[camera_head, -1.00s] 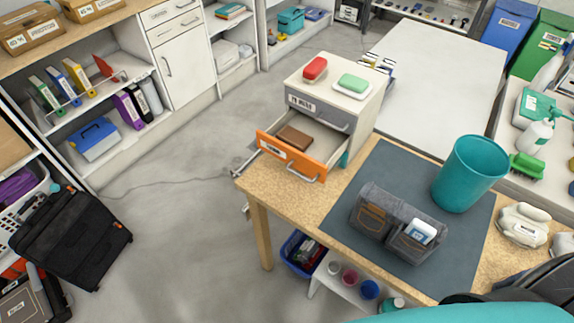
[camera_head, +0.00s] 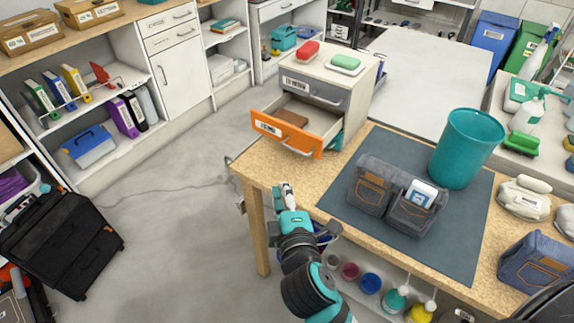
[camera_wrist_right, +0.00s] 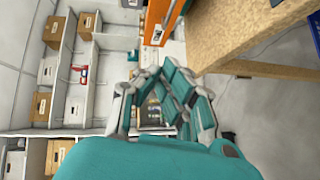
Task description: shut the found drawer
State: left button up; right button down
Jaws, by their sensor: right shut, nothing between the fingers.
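The orange-fronted drawer (camera_head: 286,136) is pulled out of the small drawer cabinet (camera_head: 345,92) on the wooden table. A brown, flat item (camera_head: 291,117) lies inside it. Above it, a grey-fronted drawer (camera_head: 312,91) sits flush in the cabinet. My right gripper (camera_head: 287,190) is shut and empty. It is in front of the table's left edge, below the orange drawer in the head view and apart from it. In the right wrist view the orange front (camera_wrist_right: 172,18) shows at the top, beyond the fingers. My left gripper is not in view.
On the table are a dark mat (camera_head: 400,235), a denim organizer (camera_head: 397,193) and a teal bin (camera_head: 465,147). A red item (camera_head: 308,49) and a green item on a white base (camera_head: 345,63) lie on the cabinet.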

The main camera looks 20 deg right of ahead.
jog(key=p, duration=0.2)
send_near(283, 142)
jog(key=w+a, duration=0.2)
jog(key=a, duration=0.1)
jog(key=shift+w+d+f, duration=0.2)
jog(key=shift+w+d, duration=0.3)
jog(key=shift+d, duration=0.4)
jog(key=shift+w+d+f, duration=0.15)
jog(key=shift+w+d, duration=0.35)
jog(key=shift+d, duration=0.35)
